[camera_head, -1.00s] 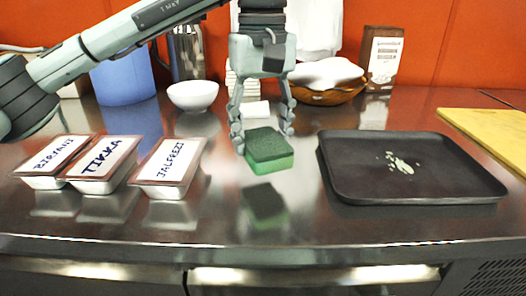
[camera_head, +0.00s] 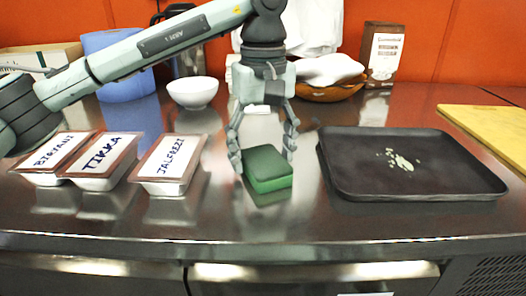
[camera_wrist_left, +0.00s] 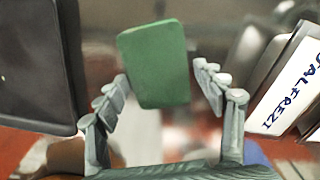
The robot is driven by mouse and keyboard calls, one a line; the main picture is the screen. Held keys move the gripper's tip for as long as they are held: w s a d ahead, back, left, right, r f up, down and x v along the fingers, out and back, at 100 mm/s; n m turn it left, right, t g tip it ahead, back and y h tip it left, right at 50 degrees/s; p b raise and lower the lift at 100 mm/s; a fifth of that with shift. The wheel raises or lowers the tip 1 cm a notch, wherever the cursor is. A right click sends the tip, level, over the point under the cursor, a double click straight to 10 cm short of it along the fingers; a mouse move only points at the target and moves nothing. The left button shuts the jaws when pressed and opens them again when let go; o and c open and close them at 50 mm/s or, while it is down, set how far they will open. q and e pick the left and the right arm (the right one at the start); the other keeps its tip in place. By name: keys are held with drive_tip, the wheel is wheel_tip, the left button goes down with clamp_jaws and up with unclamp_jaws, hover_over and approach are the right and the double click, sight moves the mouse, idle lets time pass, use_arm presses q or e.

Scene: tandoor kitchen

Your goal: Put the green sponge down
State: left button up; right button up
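The green sponge (camera_head: 268,170) is a block with a darker top. It rests on the steel counter, between the jalfrezi container and the black tray, with its reflection directly below it. My left gripper (camera_head: 263,160) is above and around it, one finger on each side. In the left wrist view the sponge (camera_wrist_left: 155,62) lies between the fingertips (camera_wrist_left: 161,74). The fingers are spread, with a narrow gap showing on the right side; the left fingertip is very close to the sponge, and I cannot tell whether it touches. My right gripper is not in view.
The black tray (camera_head: 345,182) with pale crumbs is to the right. Labelled containers, including jalfrezi (camera_head: 169,162), stand left. A white bowl (camera_head: 192,92), blue container (camera_head: 125,88) and wooden bowl (camera_head: 330,94) stand behind. A yellow board (camera_head: 490,128) is far right. The counter in front is clear.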

sight(263, 156)
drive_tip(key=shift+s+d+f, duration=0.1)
use_arm(q)
drive_tip(key=shift+r, duration=0.1)
drive_tip(key=shift+r, duration=0.25)
wheel_tip(263, 156, up, 12)
drive_tip(key=shift+f+p, duration=0.15)
drive_tip(key=shift+p, duration=0.2)
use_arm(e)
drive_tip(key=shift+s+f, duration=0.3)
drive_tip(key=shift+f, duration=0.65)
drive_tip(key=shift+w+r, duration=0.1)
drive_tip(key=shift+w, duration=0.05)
